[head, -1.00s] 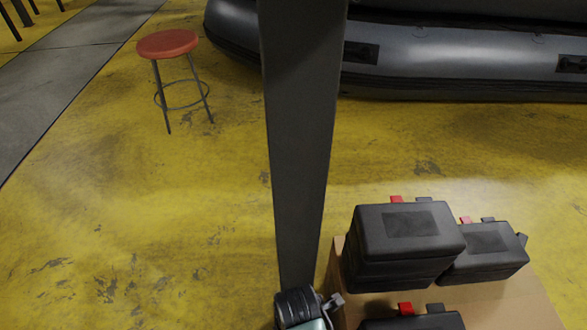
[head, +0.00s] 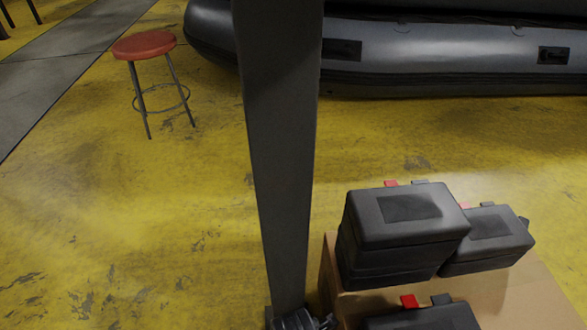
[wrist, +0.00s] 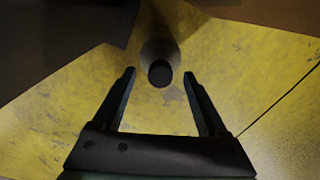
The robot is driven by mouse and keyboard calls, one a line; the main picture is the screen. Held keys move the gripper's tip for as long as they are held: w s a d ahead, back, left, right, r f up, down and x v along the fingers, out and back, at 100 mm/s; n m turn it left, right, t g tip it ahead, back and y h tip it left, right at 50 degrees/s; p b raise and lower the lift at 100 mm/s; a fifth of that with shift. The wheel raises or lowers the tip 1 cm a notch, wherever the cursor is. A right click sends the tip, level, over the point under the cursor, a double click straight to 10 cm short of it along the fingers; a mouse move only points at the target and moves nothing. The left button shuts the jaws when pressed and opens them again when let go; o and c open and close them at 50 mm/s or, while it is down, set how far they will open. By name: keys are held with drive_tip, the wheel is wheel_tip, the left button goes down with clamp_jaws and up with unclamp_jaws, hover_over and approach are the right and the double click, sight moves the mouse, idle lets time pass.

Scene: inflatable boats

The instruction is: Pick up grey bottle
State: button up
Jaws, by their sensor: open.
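In the wrist view, a grey, round upright shape, probably the grey bottle (wrist: 160,46), shows from above with a dark round end (wrist: 160,74) toward me. My gripper (wrist: 159,73) is open, with one finger to the left and one to the right of that dark end. Gaps show on both sides, and nothing is held. The bottle's lower part and its depth relative to the fingertips cannot be told. No grey bottle and no fingertips can be made out in the head view.
Several black cases (head: 408,215) with red and dark tabs sit on a cardboard box (head: 520,295) at lower right. A red stool (head: 144,45) stands at upper left. A grey inflatable boat (head: 430,60) lies across the back. Yellow floor at left is clear.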

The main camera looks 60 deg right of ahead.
wheel_tip(320, 180, down, 2)
drive_tip(key=shift+f+b, duration=0.25)
drive_tip(key=shift+b, duration=0.3)
drive_tip(key=shift+r, duration=0.1)
clamp_jaws()
